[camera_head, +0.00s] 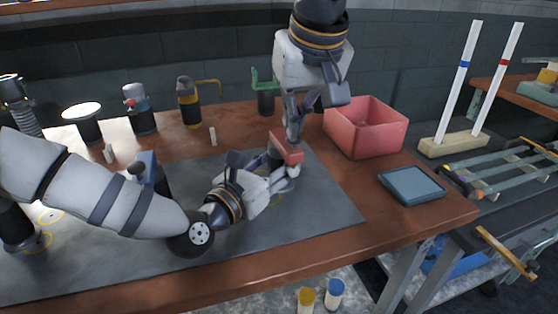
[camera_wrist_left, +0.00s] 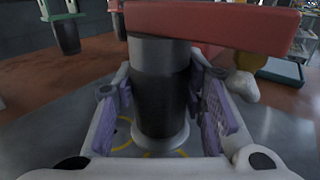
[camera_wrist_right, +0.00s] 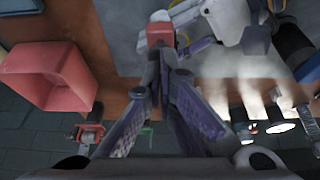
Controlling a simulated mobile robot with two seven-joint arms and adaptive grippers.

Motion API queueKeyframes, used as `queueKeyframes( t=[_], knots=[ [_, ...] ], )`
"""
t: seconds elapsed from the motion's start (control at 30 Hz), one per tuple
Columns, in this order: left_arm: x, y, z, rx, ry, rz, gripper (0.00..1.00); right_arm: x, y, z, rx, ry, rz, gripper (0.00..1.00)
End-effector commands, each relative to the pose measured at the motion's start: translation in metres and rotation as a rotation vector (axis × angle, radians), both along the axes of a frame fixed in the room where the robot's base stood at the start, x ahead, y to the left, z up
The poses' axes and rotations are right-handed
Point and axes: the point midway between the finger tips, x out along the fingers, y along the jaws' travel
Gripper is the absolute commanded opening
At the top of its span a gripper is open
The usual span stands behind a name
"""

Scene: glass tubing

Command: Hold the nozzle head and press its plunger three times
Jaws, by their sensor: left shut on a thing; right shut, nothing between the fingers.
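The nozzle head stands upright at the mat's right part. In the left wrist view it has a dark cylindrical body (camera_wrist_left: 160,95), a red bar (camera_wrist_left: 212,24) across its top and a pale tip at one side. The red bar also shows in the head view (camera_head: 286,148) and the right wrist view (camera_wrist_right: 160,34). My left gripper (camera_head: 268,180) is shut around the body, its purple pads on either side (camera_wrist_left: 167,100). My right gripper (camera_head: 293,141) points down at the red bar, fingers together and empty. I cannot tell whether its fingertips touch the bar. The left fingers mostly hide the body in the head view.
A red bin (camera_head: 365,140) and a flat blue-grey tray (camera_head: 411,185) stand right of the mat (camera_head: 325,205). Several bottles and jars, one with a yellow spout (camera_head: 189,105), line the back. A rack (camera_head: 453,144) holds two white rods at right.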

Motion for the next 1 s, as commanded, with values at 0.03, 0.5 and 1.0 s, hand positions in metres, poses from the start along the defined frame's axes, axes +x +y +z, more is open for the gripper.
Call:
queueKeyframes(
  t=[0.03,0.5,1.0],
  knots=[
    [0.0,0.0,-0.001,0.001,0.001,0.0,0.0,0.0,0.0,-0.002,0.0,0.001,0.0,0.0],
    [0.0,0.0,-0.001,0.001,0.001,0.0,0.0,0.0,0.0,-0.012,0.0,0.001,-0.001,0.0],
    [0.0,0.0,-0.001,0.001,0.001,0.0,0.0,0.0,0.0,0.005,-0.002,0.001,0.001,0.0]
  ],
)
